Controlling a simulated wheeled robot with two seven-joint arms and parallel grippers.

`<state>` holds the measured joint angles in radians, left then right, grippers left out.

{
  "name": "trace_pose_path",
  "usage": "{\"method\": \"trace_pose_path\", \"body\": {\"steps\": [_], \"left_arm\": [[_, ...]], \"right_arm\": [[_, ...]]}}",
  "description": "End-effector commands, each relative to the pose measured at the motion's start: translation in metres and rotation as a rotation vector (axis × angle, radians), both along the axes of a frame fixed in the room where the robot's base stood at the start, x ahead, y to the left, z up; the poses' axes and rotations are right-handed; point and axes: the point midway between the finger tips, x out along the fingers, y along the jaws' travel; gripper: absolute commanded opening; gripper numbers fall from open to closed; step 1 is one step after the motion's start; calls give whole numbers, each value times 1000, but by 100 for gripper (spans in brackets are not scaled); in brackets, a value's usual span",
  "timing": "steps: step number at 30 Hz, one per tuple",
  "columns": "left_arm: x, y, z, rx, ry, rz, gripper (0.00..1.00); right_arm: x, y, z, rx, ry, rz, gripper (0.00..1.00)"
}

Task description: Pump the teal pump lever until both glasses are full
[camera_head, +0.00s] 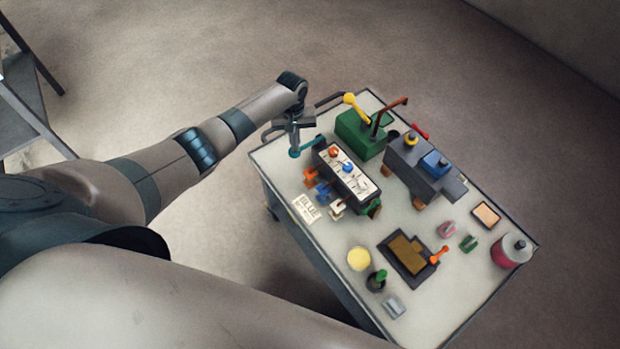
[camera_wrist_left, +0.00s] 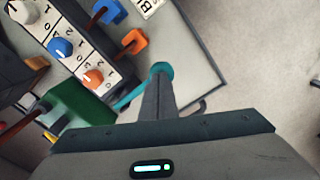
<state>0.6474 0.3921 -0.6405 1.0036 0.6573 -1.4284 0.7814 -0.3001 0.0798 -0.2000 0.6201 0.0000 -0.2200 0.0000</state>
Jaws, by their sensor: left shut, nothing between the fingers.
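The teal pump lever (camera_head: 309,143) sticks out to the left near the panel box and green box, at the tabletop's far left. Its round knob also shows in the left wrist view (camera_wrist_left: 161,69). My left gripper (camera_head: 295,143) is shut and empty, pointing down at the lever's knob end. In the left wrist view its closed fingers (camera_wrist_left: 158,88) reach up to the knob and overlap it; I cannot tell whether they touch. I cannot make out the two glasses or their level. My right gripper is not in view.
The panel box (camera_head: 351,175) has orange, blue and white knobs and levers. Behind it stands a green box (camera_head: 358,135) with a yellow-tipped lever; a dark engine block (camera_head: 410,165) stands right. A printed card (camera_head: 306,208) lies in front.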

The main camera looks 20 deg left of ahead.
Motion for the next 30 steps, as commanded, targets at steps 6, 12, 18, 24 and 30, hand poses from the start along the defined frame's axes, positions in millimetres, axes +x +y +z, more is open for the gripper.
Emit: {"method": "trace_pose_path", "body": {"steps": [6,12,18,24,30], "left_arm": [[0,0,-13,0,1,1,0],[0,0,-23,0,1,1,0],[0,0,-26,0,0,1,0],[0,0,-17,0,0,0,0],[0,-1,-4,0,1,0,0]], "right_arm": [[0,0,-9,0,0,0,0],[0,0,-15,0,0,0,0],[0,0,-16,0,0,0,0],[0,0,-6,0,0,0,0],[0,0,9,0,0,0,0]]}}
